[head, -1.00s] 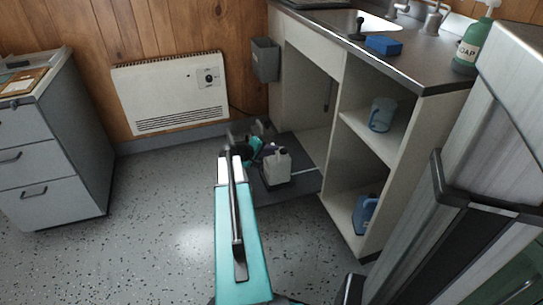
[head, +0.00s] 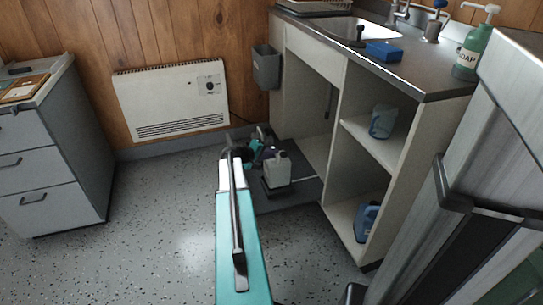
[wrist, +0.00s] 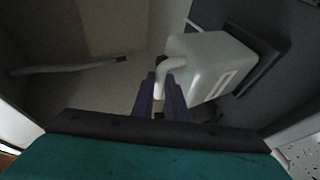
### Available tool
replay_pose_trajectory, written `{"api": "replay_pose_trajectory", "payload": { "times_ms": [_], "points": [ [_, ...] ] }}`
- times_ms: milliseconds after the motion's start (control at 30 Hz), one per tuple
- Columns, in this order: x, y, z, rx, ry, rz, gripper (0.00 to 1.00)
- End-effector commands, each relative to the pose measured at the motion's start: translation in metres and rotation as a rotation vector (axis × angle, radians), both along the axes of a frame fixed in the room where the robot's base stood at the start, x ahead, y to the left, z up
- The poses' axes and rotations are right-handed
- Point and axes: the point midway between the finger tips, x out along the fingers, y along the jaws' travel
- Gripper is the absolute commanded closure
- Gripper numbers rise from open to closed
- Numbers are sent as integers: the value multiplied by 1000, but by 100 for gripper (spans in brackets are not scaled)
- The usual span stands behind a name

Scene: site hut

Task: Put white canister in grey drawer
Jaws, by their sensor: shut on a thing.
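The white canister (head: 278,169) shows in the head view at the front of the sink cabinet, by a dark grey mat-like slab (head: 304,192). In the wrist view the canister (wrist: 205,66) lies to the upper right, with its looped handle at the fingers. My gripper (wrist: 166,98) is shut on the canister's handle. In the head view my arm partly hides the gripper. A grey drawer unit (head: 92,160) stands at the far left; its visible drawers (head: 36,205) look shut. I cannot tell whether the canister touches what is below it.
A black tray-like base (wrist: 262,52) is behind the canister. The cabinet's open shelves hold a blue-grey jug (head: 382,122) and a blue container (head: 366,222). A white heater (head: 172,98) is on the wall. Floor (head: 150,220) between arm and drawer unit is clear.

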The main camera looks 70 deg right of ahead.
Motion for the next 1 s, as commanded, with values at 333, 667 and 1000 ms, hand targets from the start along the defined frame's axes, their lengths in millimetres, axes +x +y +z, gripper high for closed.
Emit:
{"api": "replay_pose_trajectory", "payload": {
  "times_ms": [333,667,1000],
  "points": [
    [1,-3,-29,-6,4,2,100],
    [0,-3,-31,-6,4,1,100],
    [0,-2,-36,0,-1,-1,68]
  ]
}}
